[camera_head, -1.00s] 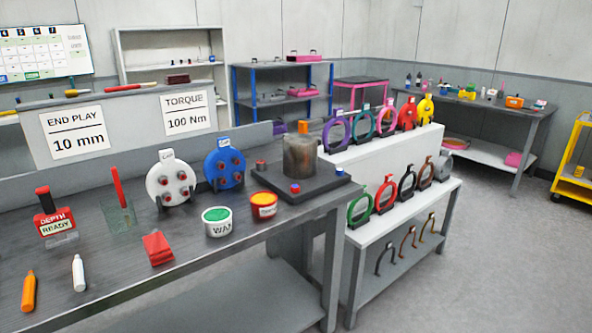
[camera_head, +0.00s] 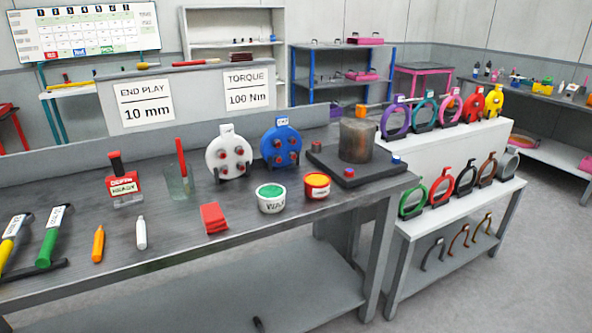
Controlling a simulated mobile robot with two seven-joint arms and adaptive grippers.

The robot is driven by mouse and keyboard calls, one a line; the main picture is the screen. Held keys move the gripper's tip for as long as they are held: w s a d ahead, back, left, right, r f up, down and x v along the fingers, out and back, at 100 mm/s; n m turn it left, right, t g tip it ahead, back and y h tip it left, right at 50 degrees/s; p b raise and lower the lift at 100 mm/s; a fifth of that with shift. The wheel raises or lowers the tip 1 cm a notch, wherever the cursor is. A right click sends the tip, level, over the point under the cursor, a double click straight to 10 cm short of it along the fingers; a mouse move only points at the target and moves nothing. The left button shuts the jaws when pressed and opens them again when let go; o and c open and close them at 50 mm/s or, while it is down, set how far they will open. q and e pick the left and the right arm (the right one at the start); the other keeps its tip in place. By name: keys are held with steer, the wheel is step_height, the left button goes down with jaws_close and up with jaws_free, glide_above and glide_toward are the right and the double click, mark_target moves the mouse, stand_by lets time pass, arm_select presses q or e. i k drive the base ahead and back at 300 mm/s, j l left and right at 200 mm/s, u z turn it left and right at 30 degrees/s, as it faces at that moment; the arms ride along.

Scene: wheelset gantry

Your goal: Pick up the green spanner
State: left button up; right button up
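The green spanner (camera_head: 48,243) lies on the grey workbench (camera_head: 160,262) at the left of the head view. It has a green handle at its near end, a white label further up and a dark head at the far end. A similar tool with a yellow handle (camera_head: 10,246) lies just to its left, partly cut off by the picture edge. A dark bar (camera_head: 36,270) lies close in front of both.
Right of the spanner are an orange marker (camera_head: 98,243), a white marker (camera_head: 141,232) and a red block (camera_head: 214,218). A red "Depth ready" gauge (camera_head: 124,185) stands behind. Two tubs, wax (camera_head: 271,199) and orange (camera_head: 317,186), stand further right. Bare bench lies between these things.

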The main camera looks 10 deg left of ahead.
mark_target(43, 261)
steer(key=u, duration=1.7)
